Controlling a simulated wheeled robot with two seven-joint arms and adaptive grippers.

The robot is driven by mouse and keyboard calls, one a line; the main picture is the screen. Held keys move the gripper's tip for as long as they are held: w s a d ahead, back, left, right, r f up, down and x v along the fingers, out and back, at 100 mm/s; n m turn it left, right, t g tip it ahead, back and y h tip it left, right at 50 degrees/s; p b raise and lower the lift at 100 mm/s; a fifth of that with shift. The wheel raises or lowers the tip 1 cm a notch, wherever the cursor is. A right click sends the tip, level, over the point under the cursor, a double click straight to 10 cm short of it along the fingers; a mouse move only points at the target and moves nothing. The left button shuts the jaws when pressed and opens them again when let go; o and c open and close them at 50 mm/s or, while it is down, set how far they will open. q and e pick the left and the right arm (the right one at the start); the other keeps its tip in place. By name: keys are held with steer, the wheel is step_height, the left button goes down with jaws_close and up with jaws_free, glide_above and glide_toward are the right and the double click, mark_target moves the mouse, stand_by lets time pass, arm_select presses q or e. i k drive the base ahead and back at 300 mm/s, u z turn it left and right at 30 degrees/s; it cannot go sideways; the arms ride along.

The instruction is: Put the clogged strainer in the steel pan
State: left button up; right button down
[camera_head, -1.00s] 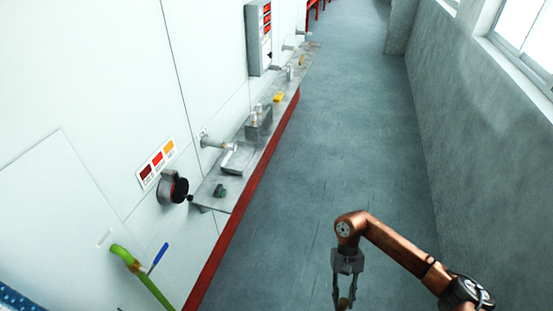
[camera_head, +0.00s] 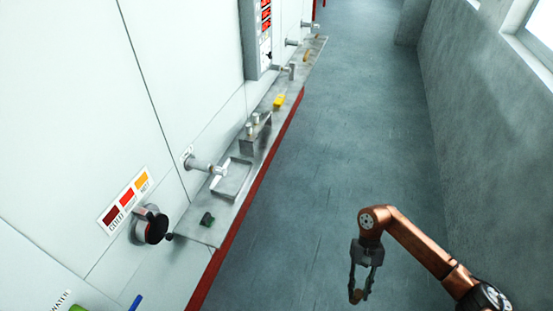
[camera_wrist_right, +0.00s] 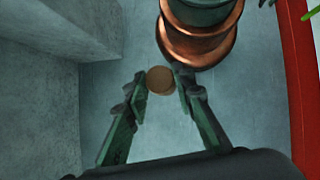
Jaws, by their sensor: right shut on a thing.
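A shallow rectangular steel pan (camera_head: 229,192) sits on the narrow metal ledge along the wall, left of centre in the head view. My right gripper (camera_head: 361,292) hangs over the floor, to the right of the ledge and well apart from the pan. It is shut on a small round brown thing, taken to be the clogged strainer (camera_head: 355,296). In the right wrist view the strainer (camera_wrist_right: 159,80) shows as a brown disc between the fingertips (camera_wrist_right: 162,82); its mesh detail is too small to tell. My left gripper is not in view.
The ledge (camera_head: 206,232) carries a small dark green piece (camera_head: 207,219), a steel block (camera_head: 255,136) and a yellow item (camera_head: 279,102). A tap (camera_head: 203,165) juts out above the pan. A black round knob (camera_head: 152,228) protrudes from the wall. The aisle floor is clear.

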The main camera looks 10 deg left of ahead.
mark_target(233, 179)
steer(key=i, duration=0.95)
steer(key=u, duration=1.4)
